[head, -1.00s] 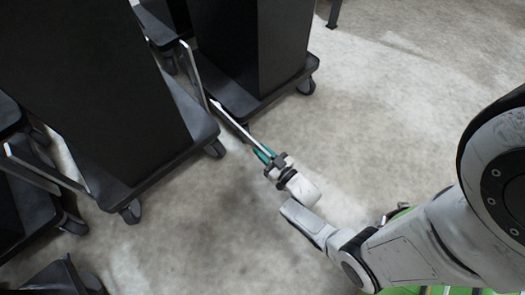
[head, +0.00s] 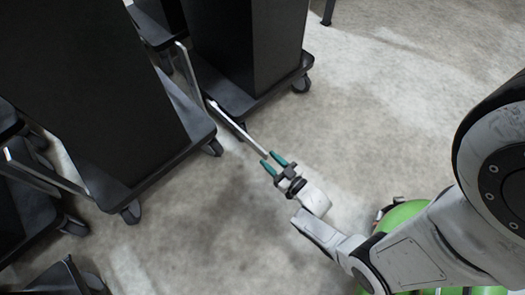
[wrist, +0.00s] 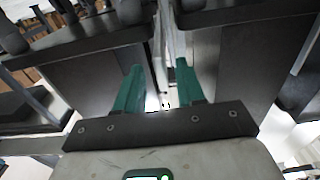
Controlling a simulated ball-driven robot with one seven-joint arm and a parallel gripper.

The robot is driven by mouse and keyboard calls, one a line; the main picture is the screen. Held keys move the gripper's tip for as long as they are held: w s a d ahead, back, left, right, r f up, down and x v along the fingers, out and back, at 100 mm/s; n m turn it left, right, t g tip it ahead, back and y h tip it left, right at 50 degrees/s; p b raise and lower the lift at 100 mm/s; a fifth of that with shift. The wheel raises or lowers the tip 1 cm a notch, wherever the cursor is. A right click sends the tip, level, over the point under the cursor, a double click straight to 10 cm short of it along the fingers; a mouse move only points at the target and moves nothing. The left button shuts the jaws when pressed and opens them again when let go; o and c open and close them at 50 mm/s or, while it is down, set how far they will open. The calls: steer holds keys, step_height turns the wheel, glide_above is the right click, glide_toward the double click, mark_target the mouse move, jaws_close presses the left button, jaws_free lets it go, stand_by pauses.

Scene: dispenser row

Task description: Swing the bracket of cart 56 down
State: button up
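A slim pale metal bracket bar (head: 236,128) reaches out from the base of a tall black cart (head: 245,45) at the upper middle of the head view. No cart number is readable, so I cannot tell from a label which is cart 56. My gripper (head: 270,158) is open, its two teal fingers apart, with the bar's free end right at the fingertips. I cannot tell whether a finger touches it. In the wrist view the open fingers (wrist: 158,66) point at a narrow pale strip between dark carts.
A second large black cart (head: 90,90) on wheels stands to the left, close to the first. Other metal brackets (head: 188,75) (head: 45,172) show between the carts. Another dark cart base (head: 62,278) is at the lower left. The pale floor (head: 400,100) to the right is clear.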

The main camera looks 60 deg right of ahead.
steer(key=v, duration=0.5)
steer(key=shift+p, duration=0.3)
